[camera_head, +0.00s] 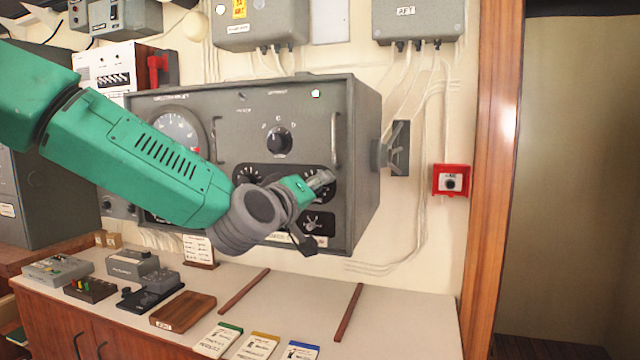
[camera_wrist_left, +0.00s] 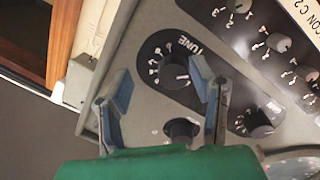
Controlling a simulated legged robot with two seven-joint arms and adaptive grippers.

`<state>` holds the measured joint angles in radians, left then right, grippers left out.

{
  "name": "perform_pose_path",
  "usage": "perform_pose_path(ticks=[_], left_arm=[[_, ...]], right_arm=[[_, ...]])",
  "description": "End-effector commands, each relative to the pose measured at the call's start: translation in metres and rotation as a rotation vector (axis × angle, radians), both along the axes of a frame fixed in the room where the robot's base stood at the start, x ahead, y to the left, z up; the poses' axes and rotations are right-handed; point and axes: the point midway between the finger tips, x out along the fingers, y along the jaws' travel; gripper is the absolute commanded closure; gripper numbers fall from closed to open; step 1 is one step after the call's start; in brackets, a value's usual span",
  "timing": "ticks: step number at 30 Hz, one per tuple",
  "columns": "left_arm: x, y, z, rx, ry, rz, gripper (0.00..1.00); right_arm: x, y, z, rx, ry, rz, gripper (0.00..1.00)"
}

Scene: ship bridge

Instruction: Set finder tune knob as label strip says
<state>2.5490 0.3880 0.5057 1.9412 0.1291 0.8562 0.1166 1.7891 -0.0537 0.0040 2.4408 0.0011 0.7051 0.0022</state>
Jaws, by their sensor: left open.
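The finder is a grey box (camera_head: 225,105) on the wall. In the left wrist view its tune knob (camera_wrist_left: 175,70) is a round black knob with white marks, beside the word TUNE. My left gripper (camera_wrist_left: 160,76) is open, its blue-padded fingers on either side of the tune knob; I cannot tell whether they touch it. In the head view my left gripper (camera_head: 322,180) covers most of that knob. A pale label strip (camera_wrist_left: 300,8) is cut off by the picture edge and reads in part "CON C2". The knob's pointer setting is unclear. My right gripper is out of view.
Another black knob (camera_wrist_left: 182,131) is close to the left fingers, and a further one (camera_wrist_left: 255,121) lies to the right. A counter (camera_head: 410,318) below holds small devices and booklets. A red wall box (camera_head: 450,181) is right of the finder.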

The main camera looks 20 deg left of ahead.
Motion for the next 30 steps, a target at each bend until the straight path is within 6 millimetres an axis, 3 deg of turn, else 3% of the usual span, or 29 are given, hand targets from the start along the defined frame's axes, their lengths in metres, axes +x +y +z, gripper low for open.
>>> perform_pose_path(ticks=[6,15,20,30], left_arm=[[0.019,0.004,-0.001,-0.006,0.002,0.002,0.50],[0.021,-0.008,0.000,0.004,0.001,0.001,0.50],[0.021,-0.009,0.000,0.004,0.002,0.001,0.99],[0.021,-0.005,-0.002,0.001,0.004,-0.004,0.98]], right_arm=[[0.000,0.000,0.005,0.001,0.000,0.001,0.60],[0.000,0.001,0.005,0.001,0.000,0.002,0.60],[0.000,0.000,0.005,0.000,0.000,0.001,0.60],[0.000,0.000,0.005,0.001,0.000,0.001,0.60]])
